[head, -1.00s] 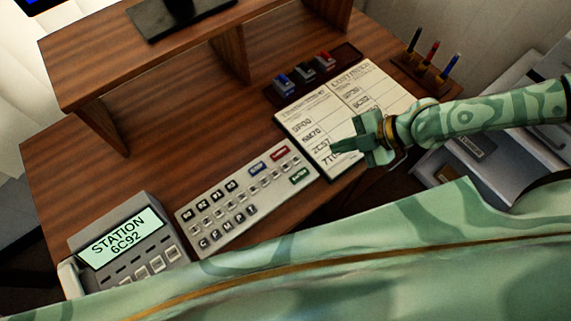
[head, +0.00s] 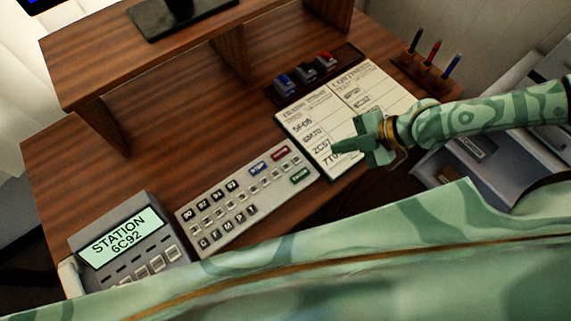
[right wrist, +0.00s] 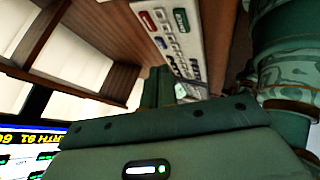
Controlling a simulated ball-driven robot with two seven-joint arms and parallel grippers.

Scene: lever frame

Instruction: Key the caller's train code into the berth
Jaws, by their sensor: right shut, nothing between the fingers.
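The caller's phone (head: 165,226) stands at the lower left of the desk in the head view, and its lit screen (head: 118,238) reads STATION 6C92. The grey keypad (head: 245,200) lies to its right, with dark lettered and numbered keys, pale keys, and a blue, a red and a green key. The keypad also shows at the top of the right wrist view (right wrist: 182,48). My right gripper (head: 338,147) is shut and empty over the lower part of an open register (head: 310,118), right of the keypad. It hides some of the page. My left gripper is not in view.
A stamp rack (head: 340,58) stands behind the register, and a pen holder (head: 420,72) is to its right. A wooden shelf (head: 170,52) rises at the back. Desk between shelf and keypad is bare. A lit monitor (right wrist: 35,150) shows in the wrist view.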

